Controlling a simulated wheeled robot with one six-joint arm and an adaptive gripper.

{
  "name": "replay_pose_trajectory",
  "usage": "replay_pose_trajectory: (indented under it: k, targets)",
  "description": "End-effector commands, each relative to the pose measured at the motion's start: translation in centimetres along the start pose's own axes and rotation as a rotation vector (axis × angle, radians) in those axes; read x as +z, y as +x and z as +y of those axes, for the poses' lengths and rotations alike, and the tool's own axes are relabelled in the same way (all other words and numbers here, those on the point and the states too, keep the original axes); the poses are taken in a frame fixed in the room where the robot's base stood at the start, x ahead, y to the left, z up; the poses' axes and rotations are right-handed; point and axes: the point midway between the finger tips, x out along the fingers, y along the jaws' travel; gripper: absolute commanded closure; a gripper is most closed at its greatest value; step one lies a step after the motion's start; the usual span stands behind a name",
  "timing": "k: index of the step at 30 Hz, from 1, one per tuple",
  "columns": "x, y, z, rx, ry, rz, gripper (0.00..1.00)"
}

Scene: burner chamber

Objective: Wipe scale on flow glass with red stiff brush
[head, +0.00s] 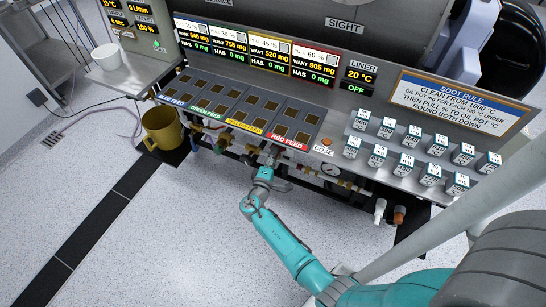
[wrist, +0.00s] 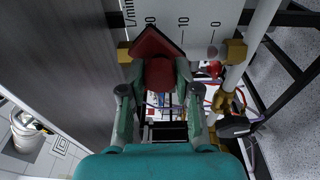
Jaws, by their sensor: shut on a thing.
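In the wrist view my gripper (wrist: 160,80) is shut on a red brush (wrist: 157,46), held between both fingers. The brush is in front of a white plate (wrist: 192,28) with "L/min" and numbers on it. Brass fittings sit at the left (wrist: 124,52) and right (wrist: 236,52) of the plate's lower part. In the head view my gripper (head: 268,163) is at the console's front edge, below the red feed; the brush is not discernible there.
Pipes and valves (head: 215,130) run under the console edge, with a round gauge (head: 330,169) to the right. A yellow mug (head: 162,128) stands at the left. In the wrist view a pale pipe (wrist: 252,38) and brass valve (wrist: 224,102) are close on the right.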

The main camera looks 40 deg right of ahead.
Motion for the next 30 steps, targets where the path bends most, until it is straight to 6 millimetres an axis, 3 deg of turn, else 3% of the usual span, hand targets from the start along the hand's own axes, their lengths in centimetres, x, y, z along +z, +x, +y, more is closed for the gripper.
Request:
replay_pose_trajectory:
  k: [18, 30]
  targets:
    - [-3.9, 0.3, 0.1, 0.001, 0.0, 0.001, 0.96]
    - [-3.0, 0.6, 0.0, 0.0, 0.0, -0.002, 0.96]
